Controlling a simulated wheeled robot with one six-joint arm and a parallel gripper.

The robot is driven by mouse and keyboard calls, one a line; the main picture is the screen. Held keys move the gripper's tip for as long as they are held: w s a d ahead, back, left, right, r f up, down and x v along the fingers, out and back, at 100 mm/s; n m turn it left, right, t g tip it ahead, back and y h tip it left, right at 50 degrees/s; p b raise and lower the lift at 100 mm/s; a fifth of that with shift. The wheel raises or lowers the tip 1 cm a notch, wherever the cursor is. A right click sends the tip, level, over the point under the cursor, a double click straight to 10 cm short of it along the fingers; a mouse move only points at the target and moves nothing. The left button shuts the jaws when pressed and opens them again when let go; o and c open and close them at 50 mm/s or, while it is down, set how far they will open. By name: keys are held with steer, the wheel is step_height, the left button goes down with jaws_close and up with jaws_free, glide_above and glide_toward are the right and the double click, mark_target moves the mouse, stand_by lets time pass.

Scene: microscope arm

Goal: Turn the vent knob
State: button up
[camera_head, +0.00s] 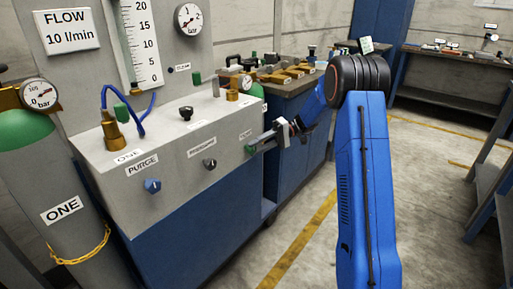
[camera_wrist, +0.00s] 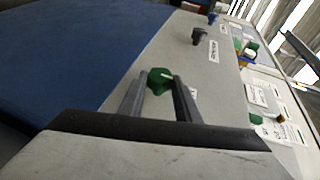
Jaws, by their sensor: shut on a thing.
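The green knob (camera_head: 249,149) is at the right end of the grey panel's front face, below a small label (camera_head: 245,134) too small to read surely. I take it as the vent knob. My gripper (camera_head: 257,146) reaches it from the right and is shut on it. In the wrist view the green knob (camera_wrist: 160,77) sits between the tips of my two grey fingers (camera_wrist: 161,88). The fingers hide parts of its sides.
A black knob (camera_head: 210,163) and a blue PURGE knob (camera_head: 152,185) are further left on the panel (camera_head: 185,150). A gas cylinder marked ONE (camera_head: 65,235) stands at left. A workbench (camera_head: 300,85) with several parts is behind. The floor at right is clear.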

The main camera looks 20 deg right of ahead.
steer(key=o, duration=1.1)
steer(key=shift+c, duration=0.2)
steer(key=v, duration=1.7)
steer(key=shift+d, duration=0.25)
steer(key=s+a+r+m+t+h, duration=0.1)
steer(key=s+a+r+h, duration=0.25)
steer(key=s, duration=0.45)
steer(key=s+a+r+m+h, duration=0.1)
steer(key=s+a+r+h, duration=0.1)
steer(key=s+a, duration=0.45)
steer(key=s+a+r+t+h, duration=0.1)
steer(key=s+a+r+h, duration=0.15)
steer(key=s, duration=0.65)
steer(key=s+f+t+h, duration=0.3)
steer(key=s, duration=0.9)
steer(key=s+d+f+m+t+h, duration=0.1)
steer(key=s+f+t+h, duration=0.2)
steer(key=s, duration=1)
steer(key=shift+f+m+h, duration=0.3)
steer(key=shift+f+h, duration=0.2)
steer(key=shift+f, duration=0.1)
